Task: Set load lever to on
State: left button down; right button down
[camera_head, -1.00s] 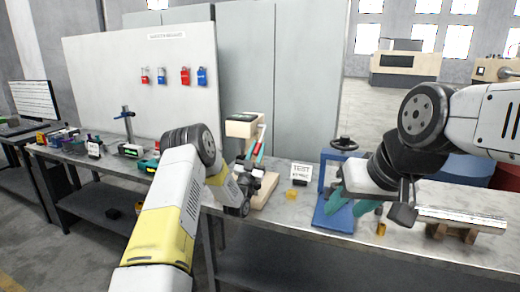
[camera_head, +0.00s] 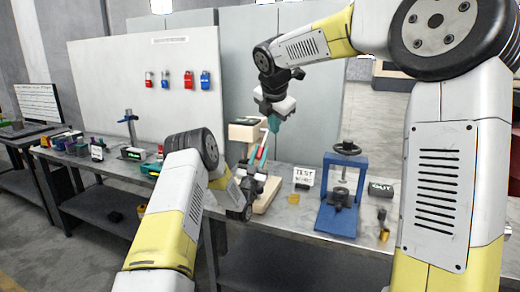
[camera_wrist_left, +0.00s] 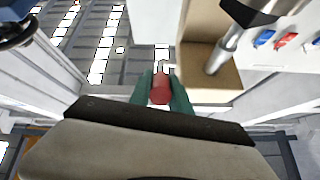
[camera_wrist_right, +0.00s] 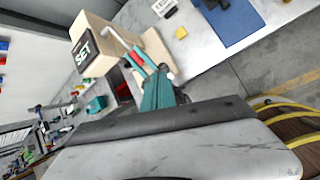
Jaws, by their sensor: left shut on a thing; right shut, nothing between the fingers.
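A beige stand (camera_head: 243,131) with a metal rod and a red grip is on the bench. In the right wrist view its head carries a SET label (camera_wrist_right: 86,52), and the bent rod (camera_wrist_right: 117,37) is beside it. My left gripper (camera_wrist_left: 160,88) is shut on the red grip (camera_wrist_left: 160,92), its teal fingers on both sides. My right gripper (camera_head: 274,123) is shut and empty, above and beside the stand's head. Its teal fingers (camera_wrist_right: 155,90) show near the red grip in the right wrist view; contact cannot be told. No label reading load or on is legible.
To the right on the bench (camera_head: 284,222) stand a TEST sign (camera_head: 304,177), a yellow block (camera_head: 311,213), a blue press (camera_head: 338,218) with a black handwheel, and an OUT box (camera_head: 381,190). Padlocks hang on the white board (camera_head: 110,90) behind.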

jog(key=w+a+f+n, duration=0.1)
jog(key=w+a+n, duration=0.4)
send_near(260, 153)
jog(key=x, duration=0.6)
jog(key=shift+w+d+f, duration=0.1)
jog(key=shift+w+f, duration=0.15)
jog(key=shift+w, duration=0.1)
pick_arm(q)
jog(key=shift+d, duration=0.1)
pick_arm(e)
jog(key=shift+x, duration=0.85)
pick_arm(q)
jog(key=c, duration=1.6)
grip_release()
jog(key=shift+r, duration=0.2)
pick_arm(e)
jog(key=shift+s+d+f, duration=0.1)
jog(key=shift+s+f, duration=0.05)
jog(key=shift+f, duration=0.05)
pick_arm(q)
jog(key=shift+o, duration=0.5)
jog(key=shift+f, duration=0.1)
pick_arm(e)
jog(key=shift+r, duration=0.1)
